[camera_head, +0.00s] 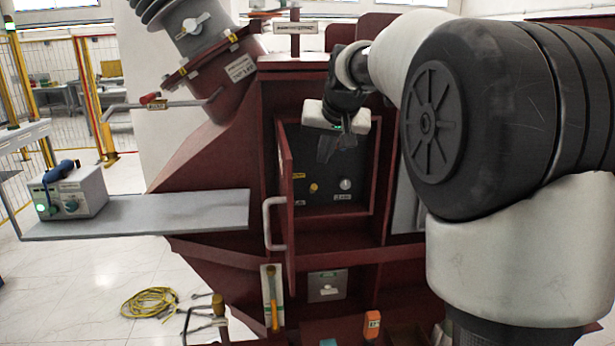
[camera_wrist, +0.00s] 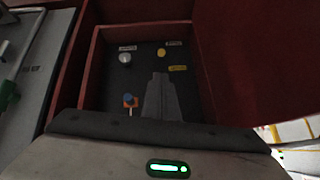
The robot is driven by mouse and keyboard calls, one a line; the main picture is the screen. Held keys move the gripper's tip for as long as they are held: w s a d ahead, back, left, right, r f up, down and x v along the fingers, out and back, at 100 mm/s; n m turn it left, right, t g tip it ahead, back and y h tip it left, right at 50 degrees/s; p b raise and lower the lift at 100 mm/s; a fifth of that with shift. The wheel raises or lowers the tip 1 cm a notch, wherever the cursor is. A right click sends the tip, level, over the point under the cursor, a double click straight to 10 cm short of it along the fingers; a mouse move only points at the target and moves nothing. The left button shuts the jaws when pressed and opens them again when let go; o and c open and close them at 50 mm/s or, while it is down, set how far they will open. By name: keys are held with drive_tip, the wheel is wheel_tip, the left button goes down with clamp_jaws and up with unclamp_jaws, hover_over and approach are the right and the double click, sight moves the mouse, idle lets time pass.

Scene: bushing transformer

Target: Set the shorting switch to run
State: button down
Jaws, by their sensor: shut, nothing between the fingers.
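An open cabinet recess (camera_head: 375,190) in the dark red transformer holds a dark panel; its door (camera_head: 285,190) is swung out to the left. On the panel are a white knob (camera_head: 346,184) and a yellow knob (camera_head: 314,187); they also show in the wrist view as the white knob (camera_wrist: 125,59) and yellow knob (camera_wrist: 161,52). A blue knob on an orange base (camera_wrist: 128,100) lies beside my fingers in the wrist view. I cannot tell which one is the shorting switch; labels are unreadable. My gripper (camera_head: 325,155) is shut and empty, in front of the upper panel; its fingers (camera_wrist: 160,85) point at the panel.
The open door stands close beside my gripper and shows large in the wrist view (camera_wrist: 255,60). A grey shelf (camera_head: 180,213) at left bears a control box (camera_head: 80,190). A yellow cable coil (camera_head: 148,301) lies on the floor.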

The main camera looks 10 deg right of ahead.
sight(313, 189)
drive_tip(key=x, duration=1)
idle(0.4)
drive_tip(key=shift+f, duration=0.15)
drive_tip(key=shift+s+t+b, duration=0.15)
drive_tip(key=shift+t+b, duration=0.25)
drive_tip(key=shift+b, duration=0.2)
